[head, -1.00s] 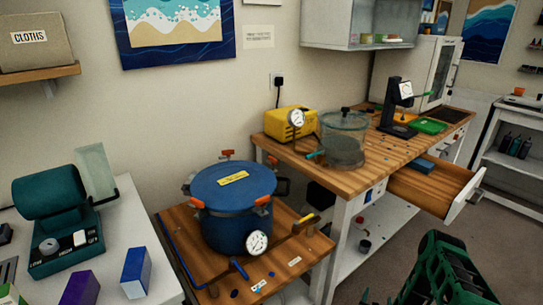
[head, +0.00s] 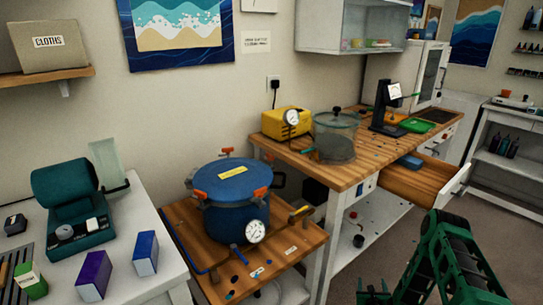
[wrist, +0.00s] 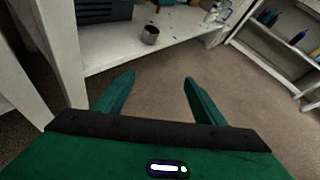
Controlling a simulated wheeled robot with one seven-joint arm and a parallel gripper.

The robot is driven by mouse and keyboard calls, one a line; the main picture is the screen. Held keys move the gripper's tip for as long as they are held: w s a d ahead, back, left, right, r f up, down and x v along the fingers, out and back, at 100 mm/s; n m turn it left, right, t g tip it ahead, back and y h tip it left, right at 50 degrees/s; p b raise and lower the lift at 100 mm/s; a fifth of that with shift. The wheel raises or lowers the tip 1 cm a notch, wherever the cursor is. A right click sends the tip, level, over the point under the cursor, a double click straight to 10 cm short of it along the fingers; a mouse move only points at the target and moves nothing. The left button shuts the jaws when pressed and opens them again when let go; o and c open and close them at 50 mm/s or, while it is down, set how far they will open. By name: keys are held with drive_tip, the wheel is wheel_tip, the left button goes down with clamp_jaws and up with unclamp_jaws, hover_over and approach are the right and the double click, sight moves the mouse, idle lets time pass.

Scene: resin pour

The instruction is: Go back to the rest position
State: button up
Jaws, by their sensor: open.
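My gripper (wrist: 158,92) shows in the wrist view with its two green fingers spread apart and nothing between them. It hangs over the brown floor (wrist: 180,90), in front of the white lower shelf of the wooden bench. In the head view my green arm is at the lower right, clear of the open drawer (head: 405,182). The gripper's fingertips cannot be made out clearly there.
The wooden bench (head: 375,160) holds a yellow pump (head: 285,121) and a glass chamber (head: 336,135). A blue pressure pot (head: 232,190) stands on a lower wooden table. A grey cup (wrist: 150,35) is on the lower shelf. Open floor lies to the right.

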drive_tip(key=w+r+n+y, duration=0.3)
drive_tip(key=w+r+n, duration=0.3)
drive_tip(key=r, duration=0.3)
drive_tip(key=s+d+r+n+g+y, duration=0.1)
drive_tip(key=s+r+n+g, duration=0.2)
drive_tip(key=r+n, duration=0.6)
drive_tip(key=s+r+n+g, duration=0.25)
drive_tip(key=r+n, duration=0.25)
drive_tip(key=r, duration=0.8)
drive_tip(key=s+d+r+n+g, duration=0.2)
drive_tip(key=s+r+n+g, duration=0.35)
drive_tip(key=s+r, duration=1.25)
drive_tip(key=s+a+r+n+g, duration=0.1)
drive_tip(key=s+a+r+n, duration=0.1)
drive_tip(key=s, duration=1)
drive_tip(key=s+a+r+n+g, duration=0.1)
drive_tip(key=s+a+r+n, duration=0.1)
drive_tip(key=s, duration=1.1)
drive_tip(key=shift+s+a+r+n+y, duration=0.15)
drive_tip(key=shift+a+r+n+y, duration=0.2)
drive_tip(key=shift+r+n, duration=0.3)
